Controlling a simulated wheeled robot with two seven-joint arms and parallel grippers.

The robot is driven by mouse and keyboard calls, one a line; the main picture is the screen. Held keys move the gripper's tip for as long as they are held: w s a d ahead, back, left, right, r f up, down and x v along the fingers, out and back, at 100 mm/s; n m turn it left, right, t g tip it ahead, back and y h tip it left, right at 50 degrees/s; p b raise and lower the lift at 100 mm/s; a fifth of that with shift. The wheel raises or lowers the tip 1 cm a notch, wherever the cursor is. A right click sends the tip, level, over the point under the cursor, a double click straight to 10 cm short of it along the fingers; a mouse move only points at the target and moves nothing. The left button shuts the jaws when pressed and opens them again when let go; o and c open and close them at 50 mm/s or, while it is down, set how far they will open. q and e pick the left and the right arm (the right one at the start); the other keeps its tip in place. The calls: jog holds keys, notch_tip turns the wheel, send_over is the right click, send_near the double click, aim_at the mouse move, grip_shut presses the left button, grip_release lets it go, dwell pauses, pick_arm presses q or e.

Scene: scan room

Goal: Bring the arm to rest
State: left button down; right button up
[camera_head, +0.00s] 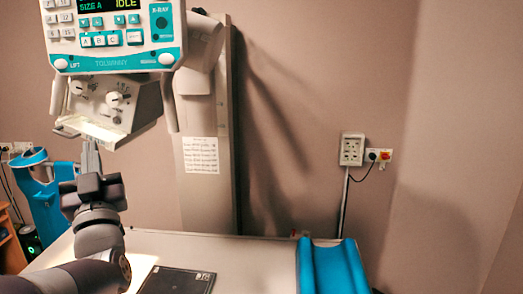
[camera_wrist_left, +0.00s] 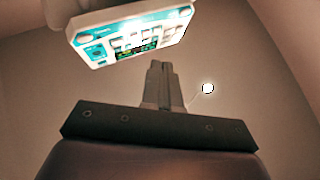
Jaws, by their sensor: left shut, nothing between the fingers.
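My left arm comes in from the lower left in the head view and points upward. My left gripper (camera_head: 90,150) is at its top, just below the white X-ray head with its knobs (camera_head: 112,100). In the left wrist view the two fingers (camera_wrist_left: 158,68) stand together, shut and empty. The control panel (camera_head: 115,38) of the X-ray unit, with teal keys and a display reading IDLE, is above the gripper. The panel also shows lit up beyond the fingertips in the left wrist view (camera_wrist_left: 125,32). Whether the gripper touches the X-ray head is unclear. My right gripper is not seen.
A pale table (camera_head: 240,255) bears a dark flat plate (camera_head: 178,281) and a blue curved cushion (camera_head: 330,266). The X-ray column (camera_head: 207,205) stands behind it. A blue stand (camera_head: 42,200) is at the left. The air above the table's right is free.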

pick_arm(q)
jog(key=w+d+f+m+g+h, duration=0.15)
jog(key=f+g+h, duration=0.25)
jog(key=f, duration=0.7)
jog(key=w+d+f+m+g+h, duration=0.1)
jog(key=d+f+m+g+h, duration=0.25)
jog(key=f, duration=0.75)
jog(key=s+d+f+g+h, duration=0.2)
jog(key=s+d+f+g, duration=0.1)
jog(key=s+f+g, duration=0.4)
jog(key=s+d+f+g+h+b, duration=0.1)
jog(key=s+f+g, duration=0.5)
jog(key=s+f, duration=0.6)
notch_tip(320, 180, down, 3)
jog(key=shift+s+d+r+m+g+h+b, duration=0.1)
jog(key=shift+s+d+m+g+h+b, duration=0.3)
jog(key=shift+d, duration=0.7)
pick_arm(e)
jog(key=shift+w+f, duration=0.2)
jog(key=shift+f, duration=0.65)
